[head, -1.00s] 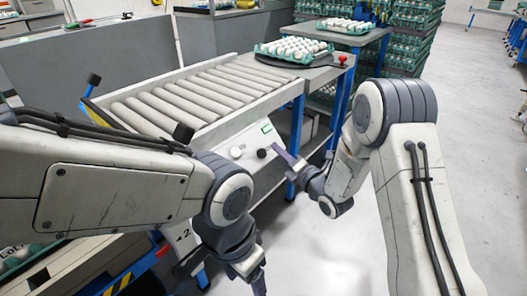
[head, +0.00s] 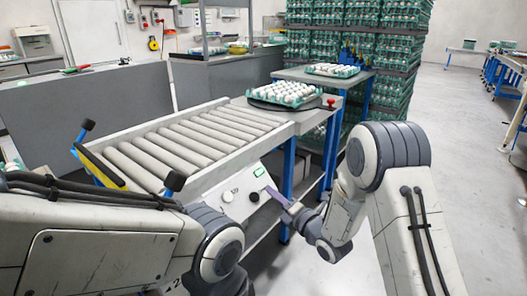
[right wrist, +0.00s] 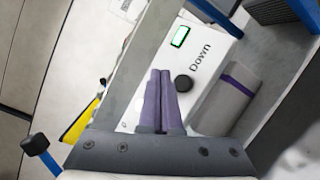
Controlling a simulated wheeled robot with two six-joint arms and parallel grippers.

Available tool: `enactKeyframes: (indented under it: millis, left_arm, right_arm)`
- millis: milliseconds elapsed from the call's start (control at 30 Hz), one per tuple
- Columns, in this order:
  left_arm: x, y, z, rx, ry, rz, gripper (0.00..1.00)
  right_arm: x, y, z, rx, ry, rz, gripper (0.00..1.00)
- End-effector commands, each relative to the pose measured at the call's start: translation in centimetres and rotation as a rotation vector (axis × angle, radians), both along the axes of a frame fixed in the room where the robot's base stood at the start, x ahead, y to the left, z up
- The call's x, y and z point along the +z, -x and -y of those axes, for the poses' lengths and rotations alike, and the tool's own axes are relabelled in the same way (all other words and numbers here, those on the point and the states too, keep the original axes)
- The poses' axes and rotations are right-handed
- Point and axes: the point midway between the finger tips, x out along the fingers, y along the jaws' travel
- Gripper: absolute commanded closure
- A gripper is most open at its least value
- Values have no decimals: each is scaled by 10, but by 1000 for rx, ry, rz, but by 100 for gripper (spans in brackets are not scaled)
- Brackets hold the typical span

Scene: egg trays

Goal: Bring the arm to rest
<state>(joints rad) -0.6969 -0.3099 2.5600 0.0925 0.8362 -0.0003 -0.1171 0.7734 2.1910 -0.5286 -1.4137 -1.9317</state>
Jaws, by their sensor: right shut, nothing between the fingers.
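My right gripper (head: 272,196) is shut and empty in front of the conveyor's side panel. In the right wrist view its purple fingers (right wrist: 162,102) lie together near a black round knob (right wrist: 184,84), and I cannot tell whether they touch the panel. The panel (right wrist: 205,62) bears the word "Down" and a green-lit display. My left arm (head: 100,245) crosses the lower left of the head view. Its gripper is below the picture edge.
The roller conveyor (head: 180,140) stands ahead. A green egg tray (head: 262,97) sits at its far end, and another (head: 315,72) on a table behind. Stacked crates (head: 350,45) stand at the back. Clear floor (head: 455,130) lies to the right.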

Motion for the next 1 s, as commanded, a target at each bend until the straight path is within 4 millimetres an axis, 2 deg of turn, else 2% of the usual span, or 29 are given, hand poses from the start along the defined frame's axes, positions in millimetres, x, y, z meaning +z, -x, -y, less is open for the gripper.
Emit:
enactKeyframes:
  millis: [167,267,367,467,567,700,800,1000]
  left_arm:
    - [0,0,0,0,0,0,30]
    - [0,0,0,0,0,0,30]
    - [0,0,0,0,0,0,30]
    - [0,0,0,0,0,0,30]
    - [0,0,0,0,0,0,30]
    - [0,0,0,0,0,0,30]
    - [0,0,0,0,0,0,30]
    - [0,0,0,0,0,0,30]
  right_arm:
    - [5,9,-18,-45,-57,-257,100]
    - [6,28,-25,-130,-129,-495,100]
    - [4,57,-27,-251,-218,-738,100]
    - [3,96,-24,-401,-318,-967,100]
    - [3,145,-18,-576,-424,-1181,100]
    - [3,219,-4,-841,-550,-1430,100]
    - [5,267,5,-1015,-615,-1556,100]
    - [13,351,26,-1335,-688,-1720,100]
